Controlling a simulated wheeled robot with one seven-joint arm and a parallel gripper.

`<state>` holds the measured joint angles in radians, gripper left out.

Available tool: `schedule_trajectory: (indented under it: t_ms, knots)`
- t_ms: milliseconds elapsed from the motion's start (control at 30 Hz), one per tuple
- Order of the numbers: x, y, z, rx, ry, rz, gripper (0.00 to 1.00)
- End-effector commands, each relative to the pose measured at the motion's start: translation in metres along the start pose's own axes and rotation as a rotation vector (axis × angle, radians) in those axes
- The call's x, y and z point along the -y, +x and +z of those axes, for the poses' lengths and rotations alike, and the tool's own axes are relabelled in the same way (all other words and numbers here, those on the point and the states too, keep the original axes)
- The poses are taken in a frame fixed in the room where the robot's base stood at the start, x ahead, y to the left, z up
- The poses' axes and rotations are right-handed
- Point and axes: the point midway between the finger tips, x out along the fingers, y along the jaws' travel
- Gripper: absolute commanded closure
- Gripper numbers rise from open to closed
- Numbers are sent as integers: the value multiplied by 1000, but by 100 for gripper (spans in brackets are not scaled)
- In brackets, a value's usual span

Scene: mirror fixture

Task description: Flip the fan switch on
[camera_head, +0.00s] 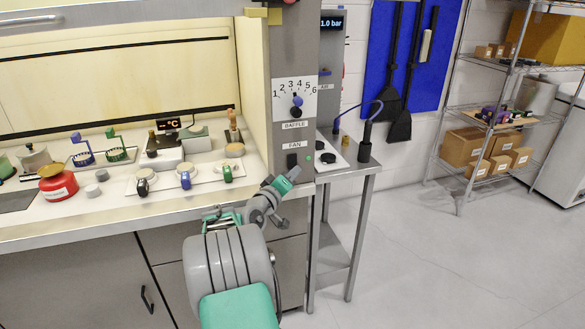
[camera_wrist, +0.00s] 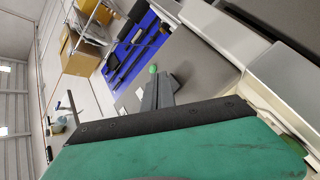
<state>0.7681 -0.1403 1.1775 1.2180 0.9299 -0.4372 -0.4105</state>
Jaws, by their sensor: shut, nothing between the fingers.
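The fan switch (camera_head: 292,160) is a small dark rocker below the FAN label (camera_head: 295,145) on the grey post of the fume hood. A green round lamp (camera_head: 310,157) sits just right of it. My gripper (camera_head: 293,174) is in front of the post, just below the switch, with its fingers close together and nothing between them. Whether it touches the switch cannot be told. In the wrist view the grey fingers of my gripper (camera_wrist: 158,92) point at the grey panel, with a green round spot (camera_wrist: 152,69) just past their tips. The switch is not clear there.
A baffle dial (camera_head: 297,101) is above the switch. A metal side table (camera_head: 358,170) stands right of the post.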

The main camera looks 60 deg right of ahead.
Motion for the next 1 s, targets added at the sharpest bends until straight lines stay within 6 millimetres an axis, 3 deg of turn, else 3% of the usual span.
schedule_trajectory:
  t_ms: [1000]
  knots:
    - [5,6,-4,0,1,0,100]
